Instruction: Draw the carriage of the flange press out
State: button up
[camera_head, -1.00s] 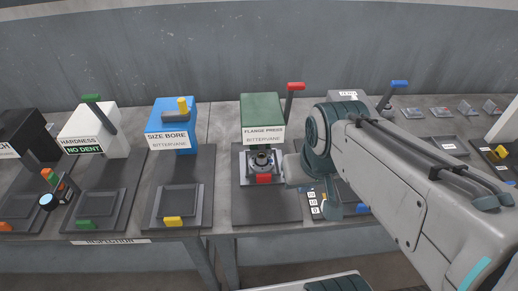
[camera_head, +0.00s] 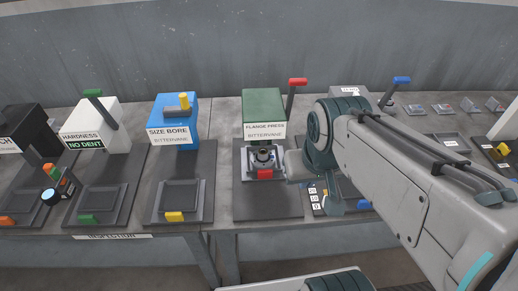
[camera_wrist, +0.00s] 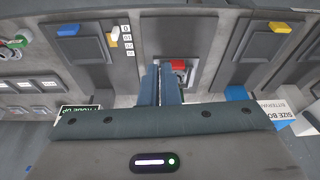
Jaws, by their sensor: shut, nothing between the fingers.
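The flange press is a green box (camera_head: 264,108) with a white label, a raised red-knobbed lever (camera_head: 296,90) and a dark base (camera_head: 266,205). Its carriage (camera_head: 246,168) is a pale plate close to the green box, bearing a grey ring-shaped part (camera_head: 263,156). A red handle (camera_head: 264,174) is on the carriage's front; it also shows in the wrist view (camera_wrist: 178,66). My gripper (camera_wrist: 159,72) is shut and empty, its fingertips just beside the red handle in the wrist picture. Contact cannot be told. My arm hides the fingers in the head view.
Left of the press stand the blue size bore station (camera_head: 174,112) and the white hardness station (camera_head: 88,122). A blue-knobbed lever (camera_head: 400,82) rises behind my arm. Small trays (camera_head: 450,143) lie to the right. The front of the press base is clear.

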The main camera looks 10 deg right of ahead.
jog(key=o, duration=0.5)
jog(key=shift+w+f, duration=0.15)
jog(key=o, duration=0.8)
jog(key=w+b, duration=0.1)
jog(key=f+b, duration=0.1)
jog(key=w+f+b, duration=0.1)
jog(key=shift+w+a+f+b, duration=0.1)
jog(key=shift+w+a+b, duration=0.15)
jog(key=shift+w+b, duration=0.05)
jog(key=t+b, duration=0.1)
jog(key=b, duration=0.9)
send_near(265, 171)
jog(key=shift+m, duration=0.4)
jog(key=b+x, duration=0.1)
jog(key=x, duration=0.7)
jog(key=shift+w+f, duration=0.1)
jog(key=shift+f, duration=0.25)
